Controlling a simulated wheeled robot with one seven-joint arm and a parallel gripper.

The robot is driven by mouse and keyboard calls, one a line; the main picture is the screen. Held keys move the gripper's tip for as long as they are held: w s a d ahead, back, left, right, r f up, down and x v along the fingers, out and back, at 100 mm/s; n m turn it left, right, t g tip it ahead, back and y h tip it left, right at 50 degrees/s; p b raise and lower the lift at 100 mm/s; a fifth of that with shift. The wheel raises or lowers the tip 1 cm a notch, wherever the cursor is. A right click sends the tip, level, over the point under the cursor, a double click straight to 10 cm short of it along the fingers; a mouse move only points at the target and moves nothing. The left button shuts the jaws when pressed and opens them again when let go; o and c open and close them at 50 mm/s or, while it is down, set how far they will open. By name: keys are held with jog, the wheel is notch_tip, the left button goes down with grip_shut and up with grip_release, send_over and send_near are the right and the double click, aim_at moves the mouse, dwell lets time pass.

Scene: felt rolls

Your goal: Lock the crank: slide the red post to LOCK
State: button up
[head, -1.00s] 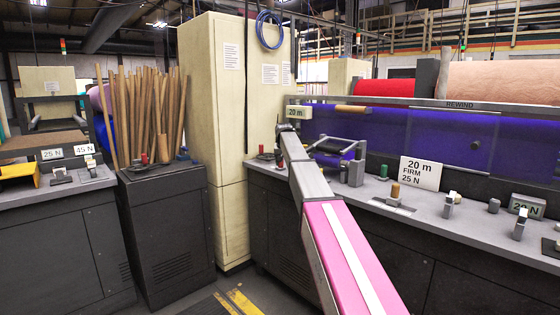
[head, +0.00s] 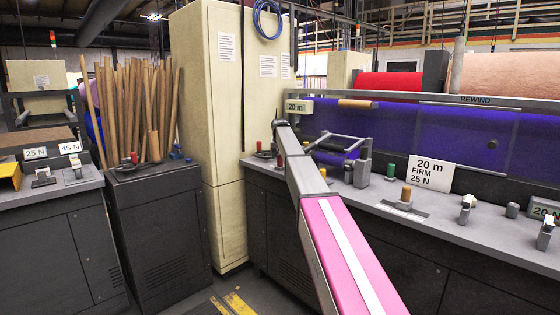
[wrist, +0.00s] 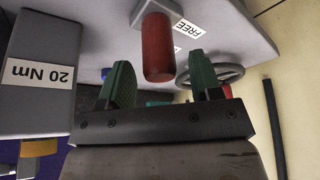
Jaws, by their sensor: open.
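The red post (wrist: 158,50) stands up from a grey surface in the wrist view, with a white FREE label (wrist: 188,28) beside its base. My gripper (wrist: 162,75) is open, with its two green fingers on either side of the post's free end in the picture. Neither finger appears to touch the post, and I cannot tell how deep it sits between them. A grey handwheel (wrist: 215,76) is partly hidden behind the right finger. In the head view my gripper (head: 279,126) is small, above a red post (head: 280,161) at the bench's left end. No LOCK label is visible.
In the head view a tall cream cabinet (head: 212,120) stands close left of my gripper. A roller bracket (head: 340,148) and green knob (head: 390,171) are to the right.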

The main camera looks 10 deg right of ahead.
aim_at(280, 159)
jog(key=shift+x, duration=1.55)
grip_shut()
jog(key=shift+w+d, duration=0.8)
jog(key=shift+d, duration=0.3)
grip_release()
jog(key=shift+s+r, duration=0.1)
jog(key=v, duration=1)
jog(key=shift+r, duration=0.3)
jog(key=shift+s, duration=0.1)
